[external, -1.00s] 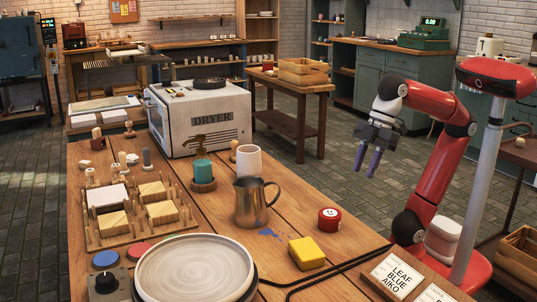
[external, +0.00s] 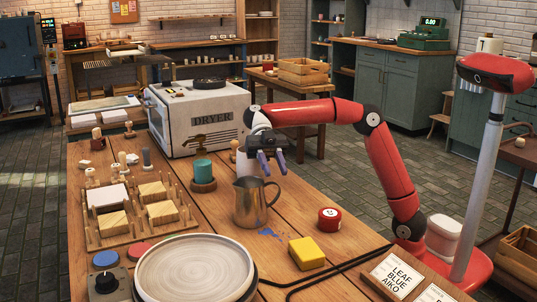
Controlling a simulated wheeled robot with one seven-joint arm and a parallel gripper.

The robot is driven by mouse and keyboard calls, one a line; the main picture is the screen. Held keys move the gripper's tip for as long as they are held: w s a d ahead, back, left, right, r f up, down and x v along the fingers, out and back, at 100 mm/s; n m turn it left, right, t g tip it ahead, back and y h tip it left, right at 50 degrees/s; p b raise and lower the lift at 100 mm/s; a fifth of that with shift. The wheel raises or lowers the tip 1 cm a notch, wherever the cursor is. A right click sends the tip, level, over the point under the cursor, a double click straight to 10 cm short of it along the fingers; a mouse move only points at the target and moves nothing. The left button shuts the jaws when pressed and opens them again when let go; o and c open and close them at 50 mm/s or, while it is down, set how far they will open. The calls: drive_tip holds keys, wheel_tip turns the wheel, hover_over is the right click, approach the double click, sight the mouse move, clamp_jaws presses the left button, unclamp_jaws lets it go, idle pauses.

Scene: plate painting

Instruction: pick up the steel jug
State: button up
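The steel jug (external: 250,204) stands upright on the wooden table, its handle on the right side. My gripper (external: 273,165) is just above and behind the jug, fingers pointing down. Its two bluish fingers are apart, with nothing seen between them. It does not appear to touch the jug. A white cylinder (external: 244,172) stands behind the jug and is partly hidden by my gripper.
A red round tin (external: 329,219) and a yellow block (external: 306,252) lie to the right, near a blue spill (external: 268,232). A grey wheel plate (external: 195,268) is in front. The white dryer (external: 200,118) stands behind.

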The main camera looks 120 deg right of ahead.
sight(279, 189)
wheel_tip(279, 189, down, 3)
drive_tip(key=shift+a+r, duration=0.1)
drive_tip(key=shift+r, duration=0.1)
drive_tip(key=shift+a+f, duration=0.2)
drive_tip(key=shift+f, duration=0.05)
drive_tip(key=shift+x, duration=2.3)
clamp_jaws()
